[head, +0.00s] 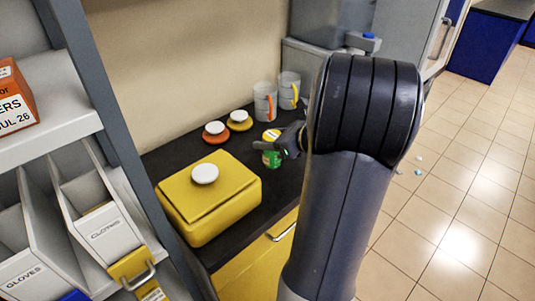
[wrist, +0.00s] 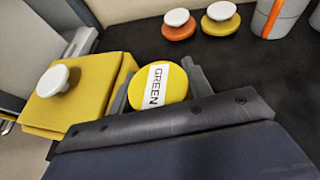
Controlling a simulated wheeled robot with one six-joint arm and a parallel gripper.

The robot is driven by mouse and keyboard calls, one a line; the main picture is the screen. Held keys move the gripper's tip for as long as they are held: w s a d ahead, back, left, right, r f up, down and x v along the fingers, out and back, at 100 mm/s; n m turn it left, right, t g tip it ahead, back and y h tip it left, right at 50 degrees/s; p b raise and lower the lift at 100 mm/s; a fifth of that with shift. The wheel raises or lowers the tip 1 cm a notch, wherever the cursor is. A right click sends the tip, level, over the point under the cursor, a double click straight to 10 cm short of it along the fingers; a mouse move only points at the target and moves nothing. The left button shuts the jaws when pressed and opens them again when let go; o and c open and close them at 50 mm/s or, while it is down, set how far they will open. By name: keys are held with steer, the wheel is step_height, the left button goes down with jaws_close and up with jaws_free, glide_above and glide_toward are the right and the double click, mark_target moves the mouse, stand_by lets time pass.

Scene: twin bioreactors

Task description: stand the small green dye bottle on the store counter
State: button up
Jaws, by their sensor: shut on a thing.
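The small green dye bottle (head: 271,157) has a green body and a yellow cap. In the wrist view its yellow cap (wrist: 160,86) carries a white label reading GREEN. My gripper (head: 277,146) is shut on the bottle, with a finger on each side of it, and the bottle looks upright. The dark store counter (head: 235,253) lies beneath the bottle. I cannot tell whether the bottle's base touches the counter. My arm hides part of the counter to the right.
A yellow box (head: 215,215) with a white knob stands left of the bottle. Behind are an orange lid (head: 216,137), a yellow lid (head: 239,125) and two clear-grey cups (head: 265,103). A shelf rack (head: 95,90) with glove bins stands at the left.

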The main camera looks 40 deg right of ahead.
steer(key=shift+f, duration=1.95)
steer(key=shift+f+b, duration=0.15)
steer(key=shift+b, duration=0.25)
steer(key=o, duration=1.1)
steer(key=shift+r, duration=0.3)
steer(key=v, duration=1.2)
steer(key=shift+p, duration=0.4)
